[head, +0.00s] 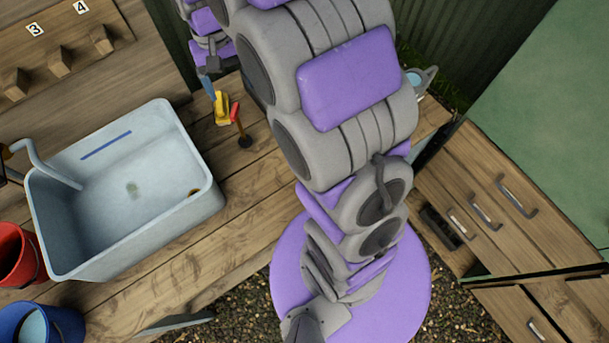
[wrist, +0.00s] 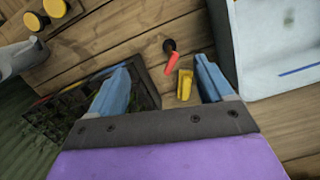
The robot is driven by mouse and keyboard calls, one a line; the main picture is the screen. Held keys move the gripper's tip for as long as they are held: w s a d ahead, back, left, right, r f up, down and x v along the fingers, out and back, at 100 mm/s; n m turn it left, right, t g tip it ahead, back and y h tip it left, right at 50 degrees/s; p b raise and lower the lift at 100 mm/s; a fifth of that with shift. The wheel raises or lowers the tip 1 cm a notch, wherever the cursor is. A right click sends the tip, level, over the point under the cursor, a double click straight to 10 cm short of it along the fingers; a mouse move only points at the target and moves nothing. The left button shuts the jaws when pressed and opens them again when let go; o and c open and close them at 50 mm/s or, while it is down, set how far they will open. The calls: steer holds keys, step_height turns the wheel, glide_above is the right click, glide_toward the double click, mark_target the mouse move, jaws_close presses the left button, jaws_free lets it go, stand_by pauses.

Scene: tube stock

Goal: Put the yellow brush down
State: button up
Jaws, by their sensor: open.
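A small yellow object, which looks like the yellow brush (head: 221,108), is on the wooden bench right of the sink; it also shows in the wrist view (wrist: 185,85). My gripper (wrist: 162,68) is open, its two blue fingers spread. The yellow object appears in the space between them, nearer the right finger, with no clear contact. In the head view my gripper (head: 210,87) is just above and left of the yellow object and partly hidden by my arm. I cannot tell the brush's bristles or how it rests.
A red-handled tool with a black end (head: 235,113) is close beside the brush. A pale sink (head: 205,185) stands left, with red (head: 20,255) and blue (head: 45,325) buckets near it. A dark tray (wrist: 146,88) lies by my left finger. Bare planks lie before the sink.

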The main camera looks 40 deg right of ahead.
steer(key=s+r+n, duration=0.1)
steer(key=s+n, duration=0.1)
steer(key=s, duration=2.6)
steer(key=shift+s+a+r, duration=0.25)
steer(key=shift+s+r, duration=0.1)
